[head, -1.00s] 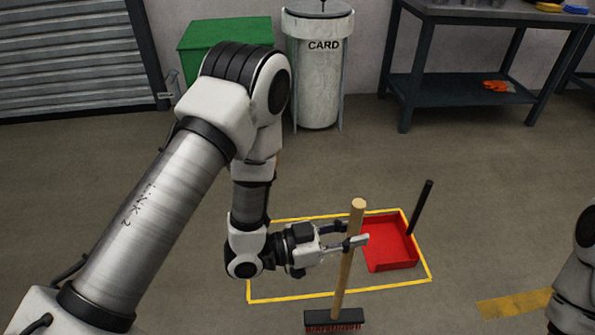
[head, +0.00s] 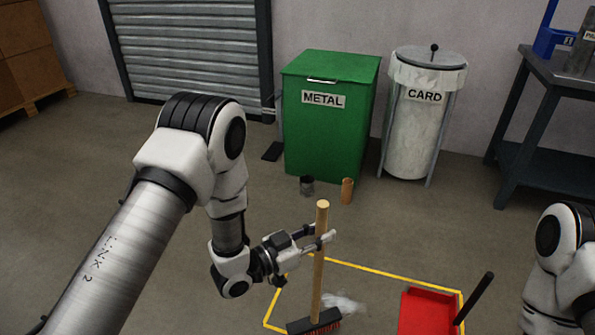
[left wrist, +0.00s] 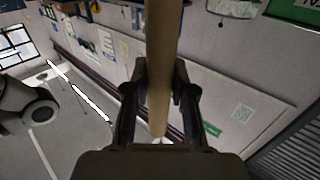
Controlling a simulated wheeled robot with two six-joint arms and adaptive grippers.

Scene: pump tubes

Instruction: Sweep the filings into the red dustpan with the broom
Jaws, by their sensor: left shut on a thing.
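The broom (head: 319,262) has a wooden handle and a dark head with red bristles; it stands nearly upright at the floor. My left gripper (head: 320,240) is shut on the upper part of its handle, and the handle also shows between the fingers in the left wrist view (left wrist: 160,60). Pale grey filings (head: 343,303) lie in a small heap just right of the broom head. The red dustpan (head: 428,312) with a black handle lies to the right of the filings, partly cut off by the lower edge. My right gripper is out of view.
A yellow line (head: 375,270) on the floor frames the dustpan and filings. A green METAL bin (head: 331,120) and a CARD bin (head: 416,125) stand behind. A dark can (head: 307,186) and a brown cylinder (head: 347,190) stand before the green bin. A workbench (head: 560,85) is at the right.

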